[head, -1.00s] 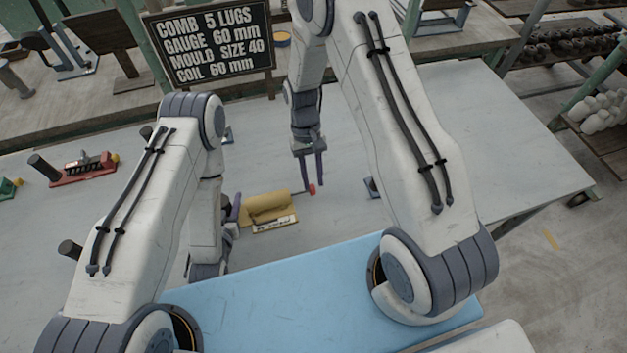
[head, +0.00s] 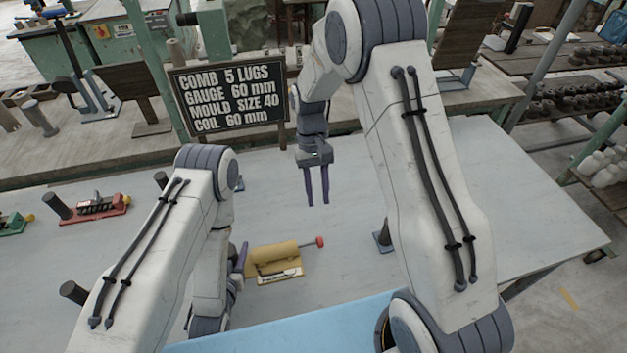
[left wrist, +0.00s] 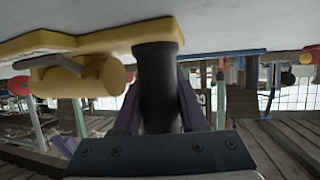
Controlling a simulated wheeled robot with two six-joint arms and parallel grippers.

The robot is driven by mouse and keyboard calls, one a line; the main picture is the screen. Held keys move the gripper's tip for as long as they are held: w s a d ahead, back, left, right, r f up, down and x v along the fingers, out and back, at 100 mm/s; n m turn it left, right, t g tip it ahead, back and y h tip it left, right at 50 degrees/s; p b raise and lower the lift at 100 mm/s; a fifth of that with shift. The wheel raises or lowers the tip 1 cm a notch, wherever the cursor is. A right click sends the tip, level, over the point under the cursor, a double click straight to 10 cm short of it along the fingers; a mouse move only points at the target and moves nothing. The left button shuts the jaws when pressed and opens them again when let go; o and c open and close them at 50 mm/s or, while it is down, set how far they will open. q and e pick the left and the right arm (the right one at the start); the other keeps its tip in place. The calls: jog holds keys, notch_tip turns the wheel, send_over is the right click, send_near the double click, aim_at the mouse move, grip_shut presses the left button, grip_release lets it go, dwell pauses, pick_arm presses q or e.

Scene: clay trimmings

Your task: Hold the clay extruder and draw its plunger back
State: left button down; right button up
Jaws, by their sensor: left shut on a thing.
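The clay extruder (head: 275,256) is a yellow body on a yellow base with a pale label, lying on the grey table. Its plunger ends in a red knob (head: 320,241) that stands out from the right end on a short rod. My left gripper (head: 239,265) is at the extruder's left end, partly hidden by its arm. In the left wrist view, its purple fingers are shut around a dark upright post (left wrist: 157,85) on the yellow base (left wrist: 110,38). My right gripper (head: 317,200) is open and empty, fingers pointing down, above and apart from the red knob.
A red tool (head: 97,207) and a green tool (head: 14,224) with a dark post lie at the left. A black sign (head: 230,97) stands behind. A light blue surface (head: 290,325) lies in front. The table's right part (head: 530,220) is clear.

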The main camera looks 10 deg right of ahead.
pick_arm(q)
jog(key=shift+c, duration=1.9)
grip_release()
jog(key=shift+f, duration=0.1)
jog(key=shift+r, duration=0.25)
